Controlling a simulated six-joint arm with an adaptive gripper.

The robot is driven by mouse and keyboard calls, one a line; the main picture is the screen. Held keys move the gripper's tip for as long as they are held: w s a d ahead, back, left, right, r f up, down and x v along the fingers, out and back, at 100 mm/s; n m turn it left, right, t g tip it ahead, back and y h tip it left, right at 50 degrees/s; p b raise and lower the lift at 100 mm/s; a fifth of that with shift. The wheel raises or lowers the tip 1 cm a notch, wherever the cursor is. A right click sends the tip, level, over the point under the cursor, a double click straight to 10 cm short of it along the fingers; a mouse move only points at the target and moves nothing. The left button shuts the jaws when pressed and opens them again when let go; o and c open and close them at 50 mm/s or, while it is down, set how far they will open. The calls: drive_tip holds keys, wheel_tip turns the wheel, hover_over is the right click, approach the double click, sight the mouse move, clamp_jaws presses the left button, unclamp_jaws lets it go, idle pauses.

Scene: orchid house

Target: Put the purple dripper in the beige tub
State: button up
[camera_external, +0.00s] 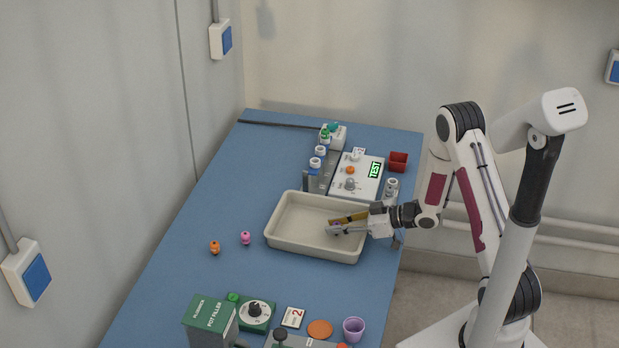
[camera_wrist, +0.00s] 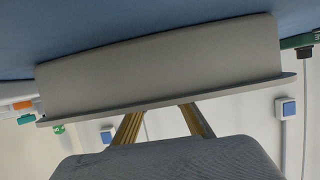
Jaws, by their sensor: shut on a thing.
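The beige tub (camera_external: 283,245) sits on the blue bench, a shallow rectangular tray. My gripper (camera_external: 337,224) reaches into or just over the right part of the tub from the right side. It is shut on a small, pale purplish thing at its tips, which appears to be the purple dripper (camera_external: 333,230); its shape is mostly hidden by the fingers. I cannot tell whether it touches the tub floor. In the wrist view the tub's outer wall and rim (camera_wrist: 160,70) hide the fingertips and the held thing; only parts of the yellowish fingers show.
A pink dripper (camera_external: 245,238) and an orange dripper (camera_external: 214,248) stand left of the tub. A white tester (camera_external: 357,176) and bottles stand behind it. A green pot filler box (camera_external: 211,323), a dial unit (camera_external: 255,314) and a purple cup (camera_external: 353,329) are in front.

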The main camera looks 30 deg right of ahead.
drive_tip(key=shift+f, duration=0.1)
drive_tip(key=o, duration=0.8)
drive_tip(key=shift+v, duration=6.05)
